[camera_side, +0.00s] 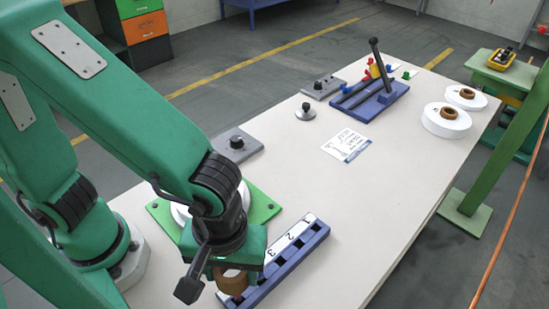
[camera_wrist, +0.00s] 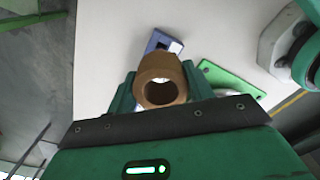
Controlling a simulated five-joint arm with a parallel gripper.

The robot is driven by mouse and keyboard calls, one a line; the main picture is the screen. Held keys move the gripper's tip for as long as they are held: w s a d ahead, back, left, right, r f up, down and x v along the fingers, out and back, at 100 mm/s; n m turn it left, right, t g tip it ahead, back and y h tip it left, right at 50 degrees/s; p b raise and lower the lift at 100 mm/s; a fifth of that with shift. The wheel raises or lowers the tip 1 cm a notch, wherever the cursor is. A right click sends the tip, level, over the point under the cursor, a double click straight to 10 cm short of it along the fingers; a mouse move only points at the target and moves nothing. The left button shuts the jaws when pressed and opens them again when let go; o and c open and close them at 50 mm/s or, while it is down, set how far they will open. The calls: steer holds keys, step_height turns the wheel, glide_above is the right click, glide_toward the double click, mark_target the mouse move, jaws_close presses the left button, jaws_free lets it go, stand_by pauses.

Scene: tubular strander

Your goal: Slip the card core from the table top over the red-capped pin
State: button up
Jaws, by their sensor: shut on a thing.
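The brown card core (camera_side: 232,282) is held in my gripper (camera_side: 228,272), over the near end of the blue numbered rack (camera_side: 290,262). In the wrist view the core (camera_wrist: 160,68) sits between the green fingers of my gripper (camera_wrist: 160,92), and its hole is open towards the camera. A small reddish spot (camera_side: 238,298) shows just under the core. I cannot tell whether it is the red-capped pin's cap, or whether the core is around or above anything. In the wrist view part of the blue rack (camera_wrist: 160,41) shows behind the core.
A green plate (camera_side: 262,207) with a white round part lies beside the rack.

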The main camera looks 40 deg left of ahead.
steer(key=shift+f, duration=3.85)
steer(key=shift+f, duration=0.1)
steer(key=o, duration=1.1)
steer(key=shift+c, duration=0.2)
steer(key=shift+r, duration=3.9)
steer(key=shift+w, duration=0.1)
